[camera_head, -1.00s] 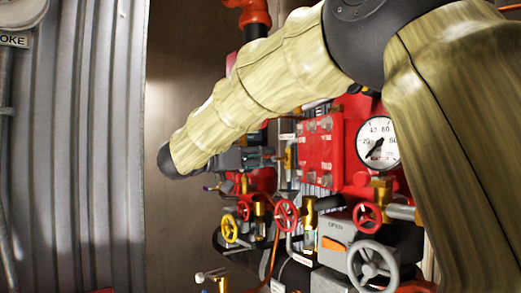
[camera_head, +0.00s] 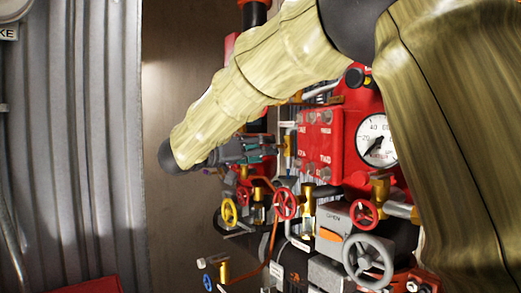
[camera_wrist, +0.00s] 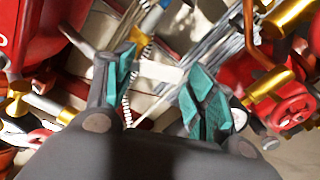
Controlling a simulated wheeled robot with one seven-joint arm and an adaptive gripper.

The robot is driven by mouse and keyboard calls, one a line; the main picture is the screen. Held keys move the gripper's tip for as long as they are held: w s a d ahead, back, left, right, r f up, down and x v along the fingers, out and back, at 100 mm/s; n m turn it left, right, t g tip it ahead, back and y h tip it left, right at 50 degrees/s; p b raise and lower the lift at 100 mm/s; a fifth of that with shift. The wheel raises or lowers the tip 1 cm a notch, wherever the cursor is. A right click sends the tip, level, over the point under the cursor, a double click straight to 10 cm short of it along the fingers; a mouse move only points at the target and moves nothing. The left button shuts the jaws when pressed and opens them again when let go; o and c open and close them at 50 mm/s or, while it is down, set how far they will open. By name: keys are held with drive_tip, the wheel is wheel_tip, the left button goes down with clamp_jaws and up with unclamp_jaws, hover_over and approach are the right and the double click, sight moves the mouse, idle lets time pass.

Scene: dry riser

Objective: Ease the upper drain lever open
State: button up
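My gripper (camera_head: 268,150) is in front of the red riser box (camera_head: 322,142) in the head view, at the box's left side. In the wrist view my gripper (camera_wrist: 163,88) is open, with a clear gap between its teal pads. A thin dark grey rod (camera_wrist: 76,38) passes beside the left finger; I cannot tell whether it is the upper drain lever or whether it touches. A small yellow and white part (camera_wrist: 141,42) shows beyond the left fingertip. A brass part (camera_head: 289,154) sits just past the fingertips in the head view. No lever is clearly identifiable.
A beaded chain (camera_wrist: 127,108) hangs near the left finger. Red and brass fittings (camera_wrist: 270,82) crowd the right finger. A corrugated wall (camera_head: 75,150) stands left.

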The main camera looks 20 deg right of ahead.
drive_tip(key=shift+r, duration=0.1)
drive_tip(key=v, duration=1.2)
